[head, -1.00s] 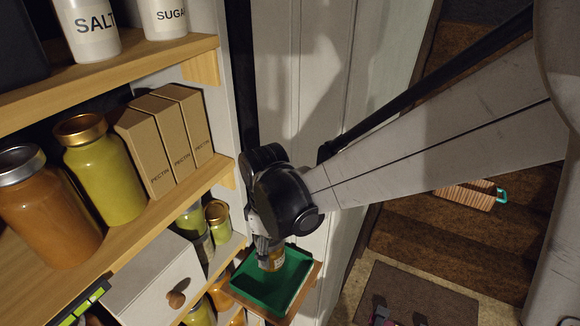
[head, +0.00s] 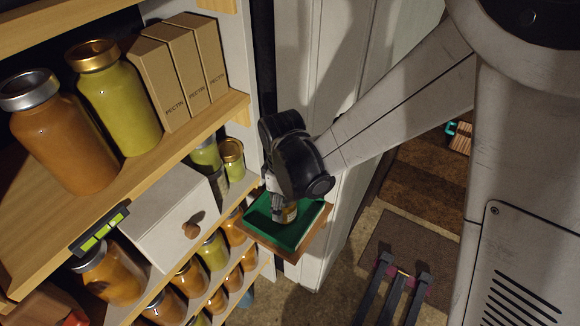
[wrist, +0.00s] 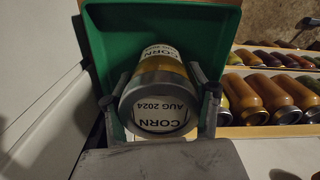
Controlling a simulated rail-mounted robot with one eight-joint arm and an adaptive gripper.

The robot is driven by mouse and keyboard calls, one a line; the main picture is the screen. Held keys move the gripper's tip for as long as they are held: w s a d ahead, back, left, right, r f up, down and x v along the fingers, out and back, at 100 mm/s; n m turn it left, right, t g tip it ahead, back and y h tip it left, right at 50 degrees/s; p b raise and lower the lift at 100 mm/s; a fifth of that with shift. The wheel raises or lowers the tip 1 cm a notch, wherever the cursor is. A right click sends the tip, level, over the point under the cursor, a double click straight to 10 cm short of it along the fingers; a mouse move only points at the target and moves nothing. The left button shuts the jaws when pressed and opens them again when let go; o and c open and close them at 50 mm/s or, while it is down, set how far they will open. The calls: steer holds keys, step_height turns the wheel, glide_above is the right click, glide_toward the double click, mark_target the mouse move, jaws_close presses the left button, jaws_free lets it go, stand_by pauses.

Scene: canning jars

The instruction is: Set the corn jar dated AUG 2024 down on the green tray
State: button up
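The corn jar (wrist: 160,105) shows its lid label, CORN AUG 2024, in the wrist view. It sits between the two fingers of my gripper (wrist: 162,112), which press close on both sides of it. The green tray (wrist: 110,45) lies behind the jar in that view. In the head view, the green tray (head: 301,226) rests on a small wooden shelf, and the jar (head: 289,213) is over it, below my gripper (head: 280,207). I cannot tell whether the jar's base touches the tray.
Wooden shelves on the left hold large jars (head: 120,105), pectin boxes (head: 175,75) and a white drawer box (head: 170,225). A door panel (head: 310,75) rises behind the tray.

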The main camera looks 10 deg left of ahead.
steer(key=o, duration=0.4)
steer(key=shift+o, duration=0.2)
step_height(320, 180, up, 12)
steer(key=shift+f+p, duration=0.2)
steer(key=shift+p, duration=0.5)
steer(key=shift+d+r, duration=0.35)
steer(key=shift+r, duration=0.1)
steer(key=s+d+r+m+t, duration=0.2)
steer(key=d+m, duration=0.3)
steer(key=d, duration=0.4)
steer(key=s+d+r+m+t, duration=0.2)
steer(key=s+d+r+m, duration=0.1)
steer(key=d, duration=0.6)
steer(key=s+d+r+m+t, duration=0.3)
steer(key=d+r+m, duration=0.1)
steer(key=d+m, duration=0.3)
steer(key=shift+s+d+r, duration=0.25)
steer(key=shift+d+r, duration=0.1)
steer(key=shift+d, duration=0.75)
